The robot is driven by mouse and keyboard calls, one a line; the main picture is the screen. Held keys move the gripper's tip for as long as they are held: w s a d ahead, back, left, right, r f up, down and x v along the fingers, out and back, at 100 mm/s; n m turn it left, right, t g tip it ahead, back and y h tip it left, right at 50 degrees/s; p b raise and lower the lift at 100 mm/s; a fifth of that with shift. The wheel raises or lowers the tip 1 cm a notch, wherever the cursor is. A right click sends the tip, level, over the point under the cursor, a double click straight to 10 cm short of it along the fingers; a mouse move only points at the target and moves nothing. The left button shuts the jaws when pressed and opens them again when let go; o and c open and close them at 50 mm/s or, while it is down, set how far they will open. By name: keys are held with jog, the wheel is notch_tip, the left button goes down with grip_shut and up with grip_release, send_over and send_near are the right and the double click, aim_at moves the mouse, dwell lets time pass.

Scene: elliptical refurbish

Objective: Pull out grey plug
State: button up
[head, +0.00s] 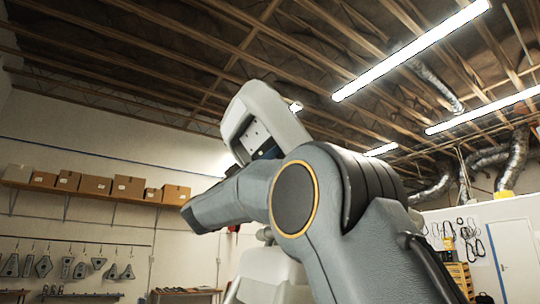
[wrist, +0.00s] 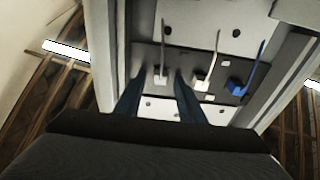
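In the wrist view, a grey plug (wrist: 160,76) with a thin cable rising from it sits in a dark strip on a panel. A white plug (wrist: 202,78) and a blue plug (wrist: 237,86) sit in the same strip to its right. My gripper (wrist: 158,83) is open, its two dark fingers pointing at the panel, one on each side of the grey plug. A clear gap shows between each finger and the plug; how deep the fingers reach is hard to tell. In the head view, my arm hides the gripper and plugs.
The panel lies inside a pale grey housing (head: 262,112), seen tilted up behind my arm in the head view. Its side walls flank the plugs. A shelf with cardboard boxes (head: 128,187) and hanging parts line the left wall, well away.

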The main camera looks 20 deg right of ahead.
grip_shut()
jog(key=shift+b+v, duration=0.8)
jog(key=shift+v, duration=0.1)
grip_release()
jog(key=shift+a, duration=0.1)
